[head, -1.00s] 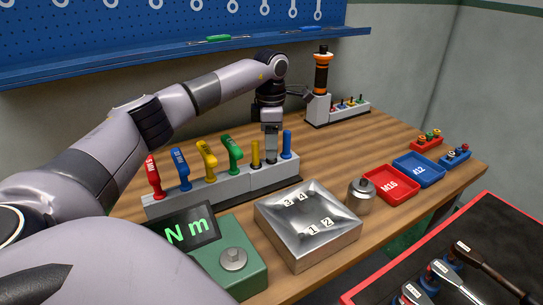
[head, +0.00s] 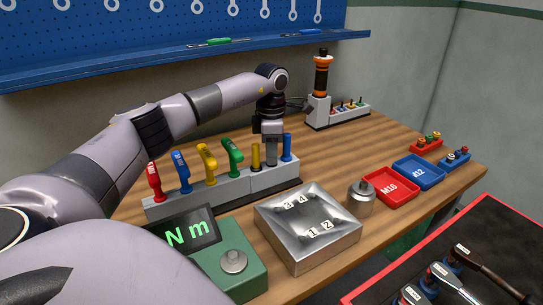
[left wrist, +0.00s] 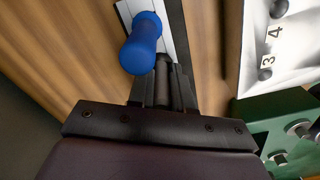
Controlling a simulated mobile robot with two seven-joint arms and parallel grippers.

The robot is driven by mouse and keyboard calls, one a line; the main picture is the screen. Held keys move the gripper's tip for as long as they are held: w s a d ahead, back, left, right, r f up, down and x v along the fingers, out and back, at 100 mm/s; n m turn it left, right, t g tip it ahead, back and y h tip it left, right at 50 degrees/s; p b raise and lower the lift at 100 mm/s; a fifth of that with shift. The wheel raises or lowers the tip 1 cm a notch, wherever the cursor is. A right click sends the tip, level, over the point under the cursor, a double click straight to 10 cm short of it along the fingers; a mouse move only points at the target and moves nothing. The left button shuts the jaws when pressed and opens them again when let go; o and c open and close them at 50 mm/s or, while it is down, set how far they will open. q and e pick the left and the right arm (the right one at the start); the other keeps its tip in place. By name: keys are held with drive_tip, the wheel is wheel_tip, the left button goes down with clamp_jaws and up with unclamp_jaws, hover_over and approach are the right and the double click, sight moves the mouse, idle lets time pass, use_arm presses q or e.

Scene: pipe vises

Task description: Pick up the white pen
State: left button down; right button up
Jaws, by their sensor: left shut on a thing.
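My left gripper (head: 271,160) points down at the right part of the grey tool rack (head: 220,190), between a short yellow handle (head: 256,157) and a blue handle (head: 287,147). It is shut on a slim item, mostly hidden between the fingers, that I cannot identify. In the left wrist view the fingers (left wrist: 163,85) are close together, right beside the blue handle (left wrist: 141,45). I cannot make out a white pen in any view. My right gripper is not in view.
The rack also holds red (head: 154,182), blue (head: 181,172), yellow (head: 207,163) and green (head: 233,157) handles. In front are a green torque tester (head: 245,268) and a metal tray (head: 300,245). A blue shelf (head: 180,57) is behind.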

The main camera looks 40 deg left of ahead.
use_arm(q)
wheel_tip(320, 180, up, 20)
drive_tip(key=p, duration=0.1)
idle(0.5)
drive_tip(key=shift+f, duration=0.15)
